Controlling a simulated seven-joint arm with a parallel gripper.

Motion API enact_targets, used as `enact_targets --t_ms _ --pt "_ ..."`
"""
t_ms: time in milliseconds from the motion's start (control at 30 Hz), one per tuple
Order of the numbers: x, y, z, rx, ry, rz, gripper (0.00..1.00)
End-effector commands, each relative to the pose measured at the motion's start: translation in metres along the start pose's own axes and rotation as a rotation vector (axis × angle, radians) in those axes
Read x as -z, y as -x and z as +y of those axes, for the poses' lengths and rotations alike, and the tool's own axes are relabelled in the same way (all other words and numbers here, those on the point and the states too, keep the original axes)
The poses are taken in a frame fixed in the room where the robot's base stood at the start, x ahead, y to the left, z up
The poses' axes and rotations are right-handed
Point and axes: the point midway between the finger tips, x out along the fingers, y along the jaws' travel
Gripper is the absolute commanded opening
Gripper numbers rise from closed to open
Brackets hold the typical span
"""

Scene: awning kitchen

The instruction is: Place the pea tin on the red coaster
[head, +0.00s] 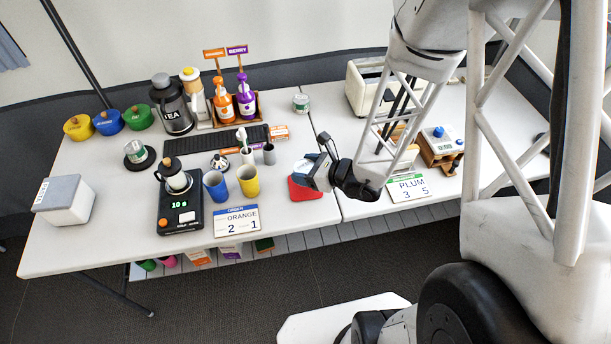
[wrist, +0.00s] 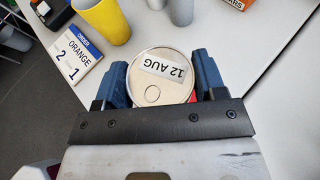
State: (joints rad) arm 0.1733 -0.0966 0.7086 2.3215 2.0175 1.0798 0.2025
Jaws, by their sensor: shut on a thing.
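My gripper (wrist: 160,85) is shut on a tin (wrist: 150,90), with one blue finger on each side. The tin is seen from above, its lid marked "12 AUG"; its side label is hidden, so I cannot read whether it is peas. In the head view my gripper (head: 308,170) is low over the red coaster (head: 302,191) near the table's front edge. Slivers of red show beside the tin in the wrist view. I cannot tell whether the tin touches the coaster.
An "ORANGE 2 1" card (head: 237,221) and yellow cup (head: 248,181) stand left of the coaster. A "PLUM 3 5" card (head: 408,188) lies right. Other tins stand at the back (head: 301,103) and on a dark round coaster (head: 136,152). A table seam runs beside the coaster.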

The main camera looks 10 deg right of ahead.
Motion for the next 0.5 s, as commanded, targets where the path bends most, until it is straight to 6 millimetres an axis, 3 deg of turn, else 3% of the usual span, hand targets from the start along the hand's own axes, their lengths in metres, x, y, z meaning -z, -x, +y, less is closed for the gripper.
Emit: enact_targets --t_ms 500 --pt "0.0088 -0.0035 0.0000 0.000 -0.002 0.001 0.37"
